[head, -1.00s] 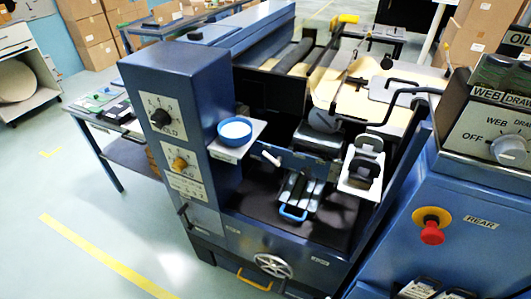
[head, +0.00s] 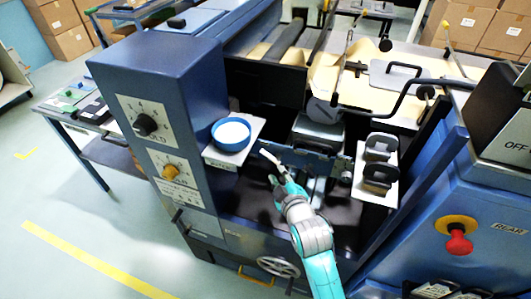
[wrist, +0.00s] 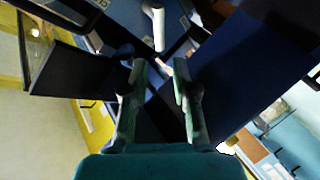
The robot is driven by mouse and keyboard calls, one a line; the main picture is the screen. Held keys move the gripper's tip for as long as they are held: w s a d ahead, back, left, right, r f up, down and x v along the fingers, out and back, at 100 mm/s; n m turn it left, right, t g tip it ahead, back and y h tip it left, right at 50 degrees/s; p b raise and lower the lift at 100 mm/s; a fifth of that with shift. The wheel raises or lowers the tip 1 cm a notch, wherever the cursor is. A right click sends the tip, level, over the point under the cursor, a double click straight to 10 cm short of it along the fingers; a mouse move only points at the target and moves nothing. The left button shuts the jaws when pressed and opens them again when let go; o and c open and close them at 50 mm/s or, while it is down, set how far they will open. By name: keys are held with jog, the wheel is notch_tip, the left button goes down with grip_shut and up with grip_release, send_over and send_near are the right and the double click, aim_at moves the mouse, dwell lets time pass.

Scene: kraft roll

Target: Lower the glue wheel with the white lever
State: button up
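The white lever (head: 271,160) sticks out at the left end of a blue bar, low in the machine bay, in the head view. A white handle that looks like it (wrist: 156,28) shows at the top of the wrist view, beyond my fingertips. My gripper (head: 277,182) is just below the lever in the head view. In the wrist view its two fingers (wrist: 159,72) are apart with nothing clearly between them. A grey round part (head: 320,113) sits behind the bar; I cannot tell if it is the glue wheel.
A blue-rimmed white bowl (head: 231,134) stands on a small shelf left of the lever. A white holder with black pieces (head: 376,165) is to the right. The dial column (head: 155,120) borders the bay on the left. A handwheel (head: 279,266) is below.

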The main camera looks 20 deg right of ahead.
aim_at(268, 156)
jog(key=x, duration=1.1)
jog(key=shift+r, duration=0.1)
grip_shut()
